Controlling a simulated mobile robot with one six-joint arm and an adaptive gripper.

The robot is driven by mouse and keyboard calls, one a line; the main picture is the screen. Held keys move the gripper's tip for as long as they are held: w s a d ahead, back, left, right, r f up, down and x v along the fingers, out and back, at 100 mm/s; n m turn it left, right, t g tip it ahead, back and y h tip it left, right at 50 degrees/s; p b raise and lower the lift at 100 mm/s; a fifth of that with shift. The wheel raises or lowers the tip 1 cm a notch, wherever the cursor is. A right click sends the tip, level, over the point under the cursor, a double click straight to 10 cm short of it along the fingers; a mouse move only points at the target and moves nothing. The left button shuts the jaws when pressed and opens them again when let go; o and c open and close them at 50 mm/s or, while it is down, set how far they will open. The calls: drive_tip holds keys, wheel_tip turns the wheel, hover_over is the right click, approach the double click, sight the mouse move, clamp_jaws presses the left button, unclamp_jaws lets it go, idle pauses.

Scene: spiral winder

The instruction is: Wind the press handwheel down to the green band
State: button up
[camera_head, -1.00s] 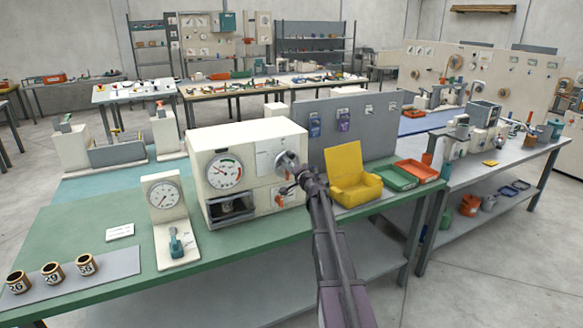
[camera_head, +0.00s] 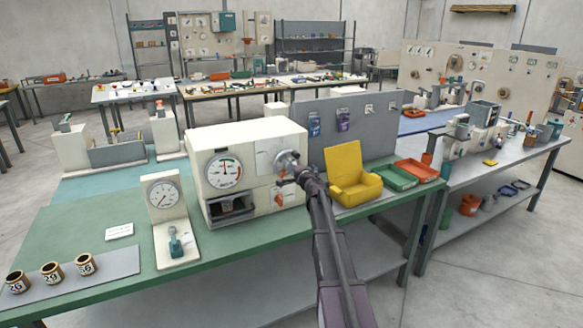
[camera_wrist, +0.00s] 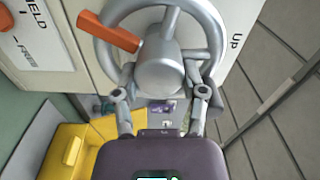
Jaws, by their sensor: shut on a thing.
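The press (camera_head: 250,140) is a cream box on the green bench. Its dial (camera_head: 224,170) has a green band and a red band at the upper right, and its needle points roughly upward. The grey handwheel (camera_head: 287,161) is on the press's right front; in the wrist view its rim and round hub (camera_wrist: 161,66) fill the top. My gripper (camera_wrist: 162,82) is shut on the handwheel, with a finger on either side of the hub; the exact contact is partly hidden. An orange lever (camera_wrist: 110,31) is beside the wheel, near a plate reading "HELD" and "FREE" (camera_wrist: 28,35).
A yellow bin (camera_head: 350,182), a green tray (camera_head: 396,178) and an orange tray (camera_head: 417,170) stand right of the press. A second gauge stand (camera_head: 163,200) with a small lever is to its left. Several numbered cups (camera_head: 51,272) stand at the front left.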

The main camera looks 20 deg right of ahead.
drive_tip(key=shift+w+r, duration=0.1)
drive_tip(key=shift+w, duration=0.2)
drive_tip(key=o, duration=1.1)
drive_tip(key=shift+s, duration=0.1)
drive_tip(key=shift+o, duration=0.2)
drive_tip(key=shift+s, duration=0.1)
drive_tip(key=s, duration=1.2)
drive_tip(key=shift+d, duration=0.15)
